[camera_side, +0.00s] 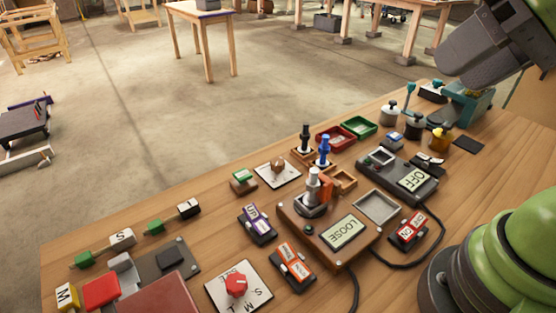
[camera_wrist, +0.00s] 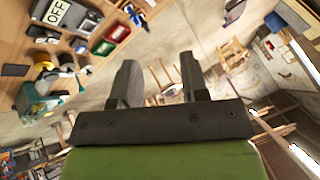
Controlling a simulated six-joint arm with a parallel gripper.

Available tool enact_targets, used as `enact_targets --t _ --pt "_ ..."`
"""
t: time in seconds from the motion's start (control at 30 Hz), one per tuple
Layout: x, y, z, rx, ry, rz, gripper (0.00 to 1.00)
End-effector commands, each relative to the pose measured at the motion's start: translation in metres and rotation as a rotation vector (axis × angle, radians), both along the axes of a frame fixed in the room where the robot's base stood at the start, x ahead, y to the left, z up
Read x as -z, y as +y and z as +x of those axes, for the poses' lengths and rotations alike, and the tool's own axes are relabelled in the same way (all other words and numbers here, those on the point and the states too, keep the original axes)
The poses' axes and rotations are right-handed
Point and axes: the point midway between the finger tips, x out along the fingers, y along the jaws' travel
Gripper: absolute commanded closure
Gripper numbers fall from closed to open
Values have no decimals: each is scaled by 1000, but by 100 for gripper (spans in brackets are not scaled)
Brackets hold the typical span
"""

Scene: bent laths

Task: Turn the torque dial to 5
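A brown knob (camera_side: 277,166) sits on a square white plate with small marks near the middle of the bench. A red knob (camera_side: 236,284) sits on a larger white plate at the front, with letters such as S and M around it. The marks on the brown knob's plate are too small to read, so I cannot confirm which is the torque dial or where it points. My gripper (camera_wrist: 159,64) is open and empty in the wrist view, its two fingers well apart. In the side view my arm is at the upper right, raised clear of both knobs.
A box with a LOOSE display (camera_side: 346,232) and a grey upright post stands right of the knobs. Another box shows OFF (camera_side: 412,180). Black and blue pegs (camera_side: 323,150), red and green trays (camera_side: 359,127), labelled blocks and cables crowd the wooden bench (camera_side: 180,233).

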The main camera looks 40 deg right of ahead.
Motion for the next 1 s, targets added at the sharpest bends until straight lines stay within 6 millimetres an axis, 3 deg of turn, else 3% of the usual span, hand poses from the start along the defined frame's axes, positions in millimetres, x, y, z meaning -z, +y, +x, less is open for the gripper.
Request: enact_targets --t 0.03,0.07,0.17,0.33,0.47,0.6,0.8,1.0 --pt "-1 1 10 47 27 38 47" --pt "-1 1 17 85 45 69 41" --pt "0 4 49 253 120 199 41" --pt "18 7 111 598 259 430 41" --pt "48 8 157 880 363 589 41" --pt "93 8 200 1201 463 741 41" --pt "164 7 237 1606 557 899 41" --pt "202 6 248 1809 587 969 41"
